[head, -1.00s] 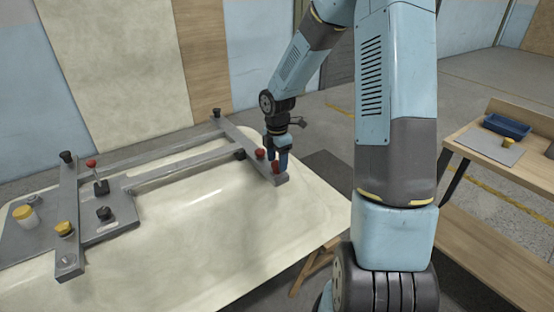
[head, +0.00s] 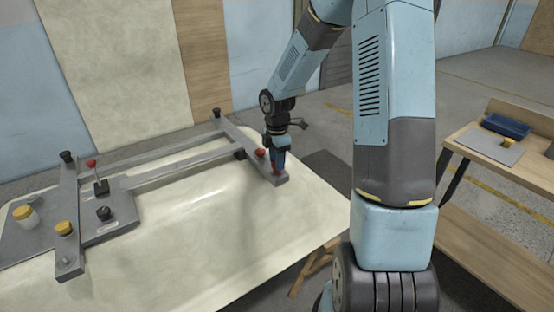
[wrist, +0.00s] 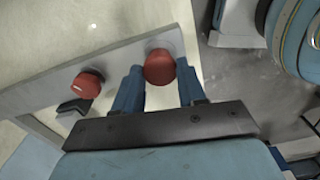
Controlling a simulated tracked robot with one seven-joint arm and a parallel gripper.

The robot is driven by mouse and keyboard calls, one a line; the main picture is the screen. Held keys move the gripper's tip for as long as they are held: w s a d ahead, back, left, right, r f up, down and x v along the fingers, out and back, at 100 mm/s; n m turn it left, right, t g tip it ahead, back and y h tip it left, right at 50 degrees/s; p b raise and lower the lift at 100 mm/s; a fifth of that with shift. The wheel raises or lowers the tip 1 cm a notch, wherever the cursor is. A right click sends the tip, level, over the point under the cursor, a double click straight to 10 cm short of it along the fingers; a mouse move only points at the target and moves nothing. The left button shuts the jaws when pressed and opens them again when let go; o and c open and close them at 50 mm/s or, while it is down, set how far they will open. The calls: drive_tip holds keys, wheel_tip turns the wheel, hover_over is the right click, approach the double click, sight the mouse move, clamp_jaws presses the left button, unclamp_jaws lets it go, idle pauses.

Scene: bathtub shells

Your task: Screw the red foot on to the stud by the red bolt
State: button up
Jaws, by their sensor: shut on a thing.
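The red foot (wrist: 160,67) is between the two blue fingers of my gripper (wrist: 160,72), which is shut on it. In the head view the foot (head: 276,169) is low under my gripper (head: 278,162), at the near right end of the grey crossbar (head: 234,135). The stud is hidden under the foot, so I cannot tell how far the foot is on it. The red bolt (wrist: 88,84) stands on the same bar, left of my gripper and apart from it. It also shows in the head view (head: 260,153).
The grey frame lies on the pale tub shell (head: 200,230). A second crossbar (head: 68,215) at left carries a yellow knob (head: 64,229). A red-topped lever (head: 92,163) stands between. A side table with a blue bin (head: 506,128) is at right.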

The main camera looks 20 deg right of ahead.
drive_tip(key=m, duration=0.3)
drive_tip(key=shift+m, duration=0.4)
drive_tip(key=m, duration=0.4)
drive_tip(key=shift+m, duration=0.4)
drive_tip(key=o, duration=1.2)
wheel_tip(320, 180, up, 13)
drive_tip(key=s+r+m+t, duration=0.3)
drive_tip(key=s+r+m, duration=0.2)
drive_tip(key=s+r, duration=0.75)
drive_tip(key=s+r+m+t, duration=0.1)
drive_tip(key=s+m, duration=0.1)
drive_tip(key=s, duration=0.3)
drive_tip(key=s+r+m, duration=0.1)
drive_tip(key=s+m, duration=0.1)
drive_tip(key=s, duration=0.3)
drive_tip(key=s+d+r+m+t, duration=0.1)
drive_tip(key=s+m, duration=0.1)
drive_tip(key=s, duration=0.3)
drive_tip(key=shift+s+t, duration=0.3)
drive_tip(key=shift+s, duration=0.05)
